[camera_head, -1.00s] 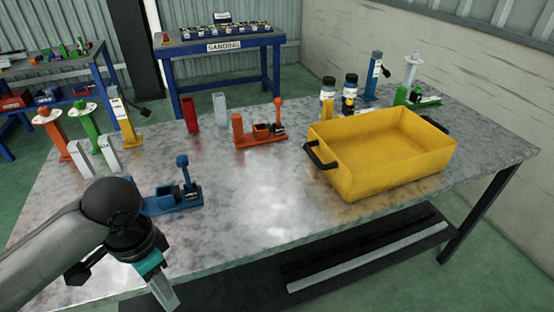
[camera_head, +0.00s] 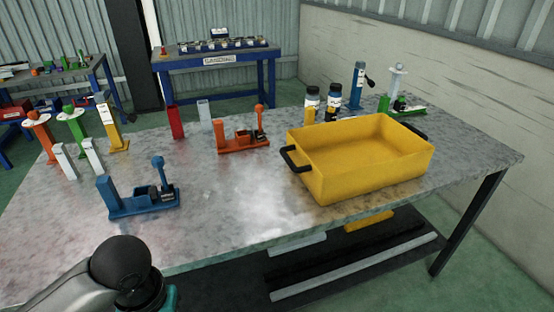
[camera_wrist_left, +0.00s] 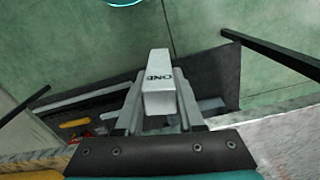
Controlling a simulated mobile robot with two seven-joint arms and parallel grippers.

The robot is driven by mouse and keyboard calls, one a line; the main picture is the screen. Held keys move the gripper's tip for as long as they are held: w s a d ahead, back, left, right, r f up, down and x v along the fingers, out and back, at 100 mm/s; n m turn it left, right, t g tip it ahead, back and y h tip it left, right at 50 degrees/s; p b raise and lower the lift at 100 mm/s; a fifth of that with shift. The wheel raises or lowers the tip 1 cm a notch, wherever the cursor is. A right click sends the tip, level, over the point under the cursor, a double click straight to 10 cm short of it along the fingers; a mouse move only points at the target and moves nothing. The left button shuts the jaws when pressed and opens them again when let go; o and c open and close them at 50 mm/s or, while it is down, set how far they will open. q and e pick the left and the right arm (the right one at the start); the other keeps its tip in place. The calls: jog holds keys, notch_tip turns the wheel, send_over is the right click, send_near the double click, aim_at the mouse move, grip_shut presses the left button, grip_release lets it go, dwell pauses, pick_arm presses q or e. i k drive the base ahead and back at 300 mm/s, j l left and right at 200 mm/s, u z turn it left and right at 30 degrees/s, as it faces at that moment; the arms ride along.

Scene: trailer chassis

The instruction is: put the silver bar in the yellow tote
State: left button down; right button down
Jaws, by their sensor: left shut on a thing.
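The yellow tote (camera_head: 375,178) stands on the right part of the metal table, with black handles at its ends. In the head view my left arm enters at the bottom left, at the table's front edge; the fingers and the held bar are below the frame. Other silver bars stand on the table: two at the left (camera_head: 65,162) (camera_head: 94,156) and one at the back (camera_head: 204,114). My right gripper is not in view.
A blue fixture (camera_head: 140,202) and an orange fixture (camera_head: 243,146) stand left of the tote. Dark bottles (camera_head: 311,104) stand behind it. The table's front middle is clear. A lower shelf (camera_head: 330,267) holds long bars.

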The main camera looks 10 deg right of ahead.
aim_at(354, 164)
jog(key=i+l, duration=0.1)
jog(key=l, duration=0.3)
jog(key=i+l+u, duration=0.15)
jog(key=l, duration=0.7)
jog(key=i+l+u, duration=0.1)
jog(key=l, duration=0.35)
